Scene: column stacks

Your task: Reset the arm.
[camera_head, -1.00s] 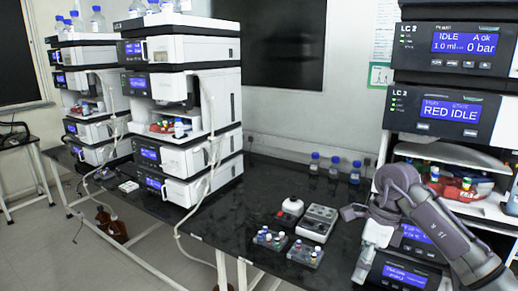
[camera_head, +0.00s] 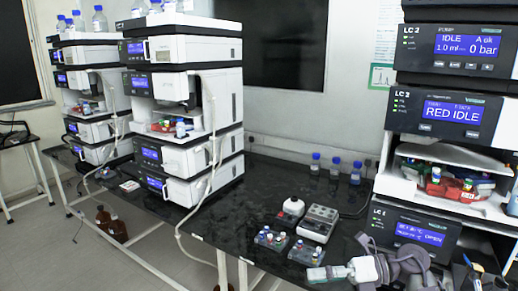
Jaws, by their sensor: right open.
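My right gripper (camera_head: 318,274) is low in the picture, right of centre, in front of the bench edge and pointing left. It is open, and nothing shows held in it. My right arm's purple-grey links fold behind it at the lower right. My left gripper is out of view.
An LC stack (camera_head: 447,120) rises at the right, with others at the left.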

